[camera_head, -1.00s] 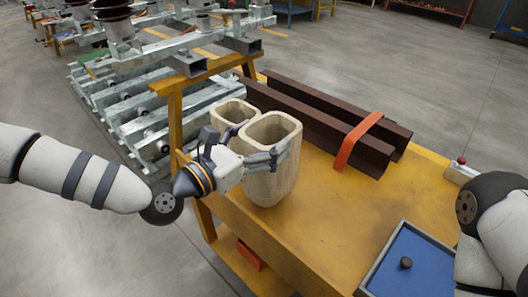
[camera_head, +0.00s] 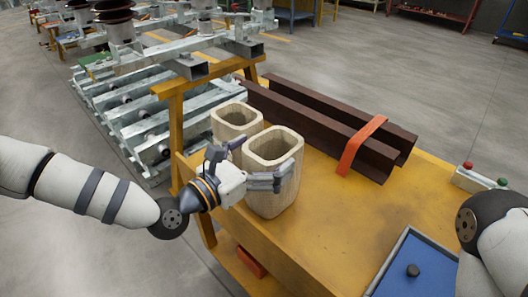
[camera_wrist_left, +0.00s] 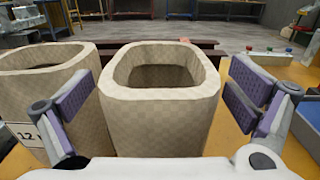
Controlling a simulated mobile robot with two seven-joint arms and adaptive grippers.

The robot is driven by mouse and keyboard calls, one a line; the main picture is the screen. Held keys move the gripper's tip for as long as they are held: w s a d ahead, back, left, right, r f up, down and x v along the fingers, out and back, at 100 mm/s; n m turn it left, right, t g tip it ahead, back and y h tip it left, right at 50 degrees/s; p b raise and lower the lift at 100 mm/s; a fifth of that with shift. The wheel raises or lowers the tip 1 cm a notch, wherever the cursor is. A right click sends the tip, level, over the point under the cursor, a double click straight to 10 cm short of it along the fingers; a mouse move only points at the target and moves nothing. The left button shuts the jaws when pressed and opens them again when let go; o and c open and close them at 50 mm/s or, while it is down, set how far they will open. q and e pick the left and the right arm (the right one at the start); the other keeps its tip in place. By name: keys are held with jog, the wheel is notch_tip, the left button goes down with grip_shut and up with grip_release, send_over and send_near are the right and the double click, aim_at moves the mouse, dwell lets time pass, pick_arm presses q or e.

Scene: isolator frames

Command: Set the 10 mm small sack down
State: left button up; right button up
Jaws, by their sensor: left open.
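The front small sack (camera_head: 273,190) is a beige, open-topped, square-rounded container. It stands upright on the yellow bench (camera_head: 330,225) near its left edge and looks empty. No label shows on it in the left wrist view (camera_wrist_left: 160,120). My left gripper (camera_head: 258,167) is open, one finger on each side of this sack; the wrist view (camera_wrist_left: 161,108) shows gaps between both fingers and its walls. A second like sack (camera_head: 228,132) stands behind it; in the wrist view (camera_wrist_left: 30,90) it is at left with a label starting "12". My right gripper is out of view.
Dark brown beams (camera_head: 320,118) with an orange strap (camera_head: 361,146) lie along the bench's back. A blue tray (camera_head: 425,262) is at the front right. A control box (camera_head: 480,178) with red and green buttons stands at the right. The bench middle is clear.

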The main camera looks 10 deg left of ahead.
pick_arm(q)
jog(key=shift+r, duration=0.2)
jog(key=p+v, duration=0.1)
jog(key=v, duration=1.1)
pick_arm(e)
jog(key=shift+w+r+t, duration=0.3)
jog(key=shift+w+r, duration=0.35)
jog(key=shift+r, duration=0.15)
